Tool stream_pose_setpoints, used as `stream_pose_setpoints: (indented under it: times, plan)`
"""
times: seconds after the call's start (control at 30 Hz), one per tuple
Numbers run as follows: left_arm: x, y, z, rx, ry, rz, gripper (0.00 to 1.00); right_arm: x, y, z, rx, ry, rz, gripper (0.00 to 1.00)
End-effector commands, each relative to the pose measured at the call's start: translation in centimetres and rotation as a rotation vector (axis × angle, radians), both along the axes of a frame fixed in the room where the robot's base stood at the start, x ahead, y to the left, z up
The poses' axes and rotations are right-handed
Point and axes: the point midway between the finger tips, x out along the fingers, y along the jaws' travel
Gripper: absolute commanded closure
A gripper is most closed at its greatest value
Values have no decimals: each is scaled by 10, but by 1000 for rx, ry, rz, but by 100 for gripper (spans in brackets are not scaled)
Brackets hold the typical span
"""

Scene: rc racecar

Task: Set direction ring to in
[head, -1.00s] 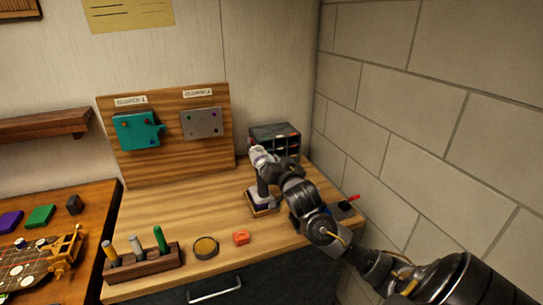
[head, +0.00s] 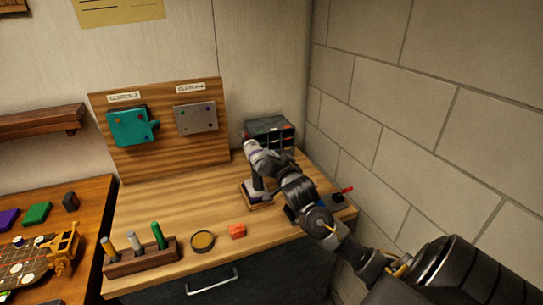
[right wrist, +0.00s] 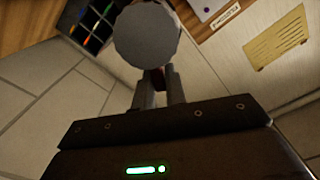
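A grey power driver with a dark handle (head: 258,186) stands upright in a small wooden holder (head: 262,207) on the workbench. My right gripper (head: 266,160) is at the driver's upper body, and the arm hides part of it. In the right wrist view a round grey disc (right wrist: 147,36), apparently an end of the driver, fills the top middle. The two fingers of my right gripper (right wrist: 160,88) reach up behind it, a small gap apart, with something dark red between them. The disc hides their tips, so contact is unclear. I cannot make out the direction ring's setting. My left gripper is not in view.
A drawer organizer (head: 270,132) stands behind the driver, near the block wall. A wooden board (head: 165,160) holds a teal plate and a grey plate. A tool rack (head: 142,262), a round tin (head: 202,242) and an orange block (head: 237,231) sit at the bench front.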

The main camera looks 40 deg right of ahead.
Motion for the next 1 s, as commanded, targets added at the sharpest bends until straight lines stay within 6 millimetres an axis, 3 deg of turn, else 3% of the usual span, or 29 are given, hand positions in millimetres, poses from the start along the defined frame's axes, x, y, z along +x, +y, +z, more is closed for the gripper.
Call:
stream_pose_setpoints:
  times: [0.03, 0.13, 0.47, 0.57, 1.0]
  plan:
    - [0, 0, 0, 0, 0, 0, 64, 0, 0, 0, 0, -1, -1, 80]
    - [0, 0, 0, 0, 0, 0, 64, 0, 0, 0, 0, 0, 0, 67]
    - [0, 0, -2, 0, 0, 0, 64, -3, 1, -1, -1, 1, 1, 67]
    - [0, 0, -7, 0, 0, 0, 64, -13, 5, -3, 0, 1, 2, 67]
    - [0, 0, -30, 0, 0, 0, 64, -88, 31, -2, 2, 0, 1, 67]
